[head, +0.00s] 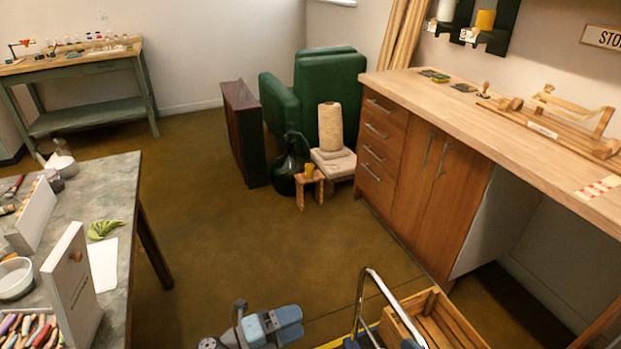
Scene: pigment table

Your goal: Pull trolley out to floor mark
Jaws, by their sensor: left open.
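The trolley's bent metal handle (363,290) rises at the bottom centre, and a slatted wooden crate (440,325) sits just right of it. The lower part of the trolley is cut off by the bottom edge. A yellow strip (373,325) shows low beside the handle; I cannot tell whether it is floor marking or trolley edge. My left gripper (285,322) is open, left of the handle and apart from it in the picture. No object shows in it. My right gripper is not in view.
A grey-topped table (115,180) stands at left. A wooden cabinet (400,185) with a long worktop is at right, with open space beneath its near end. The middle floor (240,235) is clear.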

